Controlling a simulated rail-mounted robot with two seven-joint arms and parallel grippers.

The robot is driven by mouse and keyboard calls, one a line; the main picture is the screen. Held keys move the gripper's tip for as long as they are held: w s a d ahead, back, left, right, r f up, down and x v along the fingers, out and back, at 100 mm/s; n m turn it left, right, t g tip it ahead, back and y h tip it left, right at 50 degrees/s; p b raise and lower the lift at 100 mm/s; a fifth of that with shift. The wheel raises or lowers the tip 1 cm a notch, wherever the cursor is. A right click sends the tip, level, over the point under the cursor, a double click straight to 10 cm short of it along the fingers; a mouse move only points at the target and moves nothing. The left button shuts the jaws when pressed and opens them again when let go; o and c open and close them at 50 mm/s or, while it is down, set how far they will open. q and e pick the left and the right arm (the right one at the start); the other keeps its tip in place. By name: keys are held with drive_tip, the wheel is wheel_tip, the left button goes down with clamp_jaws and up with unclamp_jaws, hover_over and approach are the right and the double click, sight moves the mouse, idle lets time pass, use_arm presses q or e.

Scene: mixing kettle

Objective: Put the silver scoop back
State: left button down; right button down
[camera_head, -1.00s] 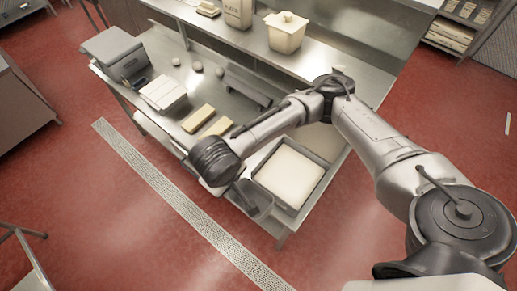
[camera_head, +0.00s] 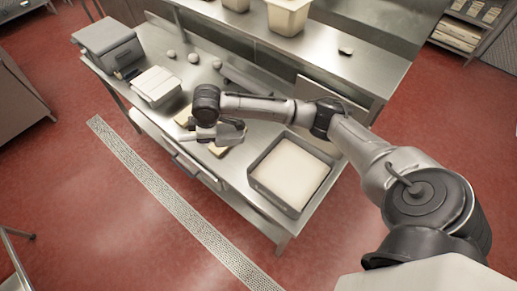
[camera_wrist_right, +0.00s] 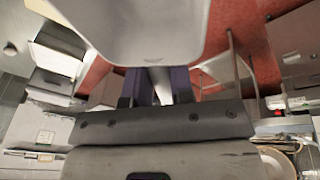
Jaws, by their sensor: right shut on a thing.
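The silver scoop (camera_wrist_right: 150,28) fills the top middle of the right wrist view. My right gripper (camera_wrist_right: 160,88) is shut on the scoop, with its dark fingers just below the scoop's bowl. In the head view my right gripper (camera_head: 228,132) is held above the steel table (camera_head: 233,170), left of the powder tray. The scoop cannot be clearly told apart from the gripper there. My left gripper is not in view.
A deep tray (camera_head: 272,199) of pale powder stands at the table's near right corner. Yellowish blocks (camera_head: 217,151) lie partly hidden below my wrist. A raised shelf (camera_head: 315,50) runs behind.

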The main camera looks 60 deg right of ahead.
drive_tip(key=s+d+f+n+b, duration=0.1)
drive_tip(key=d+f+b, duration=0.2)
drive_tip(key=d+f, duration=0.3)
drive_tip(key=d+f+n+b, duration=0.1)
drive_tip(key=d+f+b, duration=0.3)
drive_tip(key=f, duration=0.5)
drive_tip(key=s+d+f+n+y+b, duration=0.1)
drive_tip(key=d+f+b, duration=0.3)
drive_tip(key=d+f, duration=0.3)
drive_tip(key=shift+s+d+f, duration=0.35)
drive_tip(key=shift+d+f, duration=0.05)
drive_tip(key=shift+f, duration=0.25)
wheel_tip(320, 180, down, 4)
drive_tip(key=b, duration=0.4)
drive_tip(key=shift+r, duration=0.25)
drive_tip(key=shift+f, duration=0.2)
drive_tip(key=c, duration=1)
unclamp_jaws()
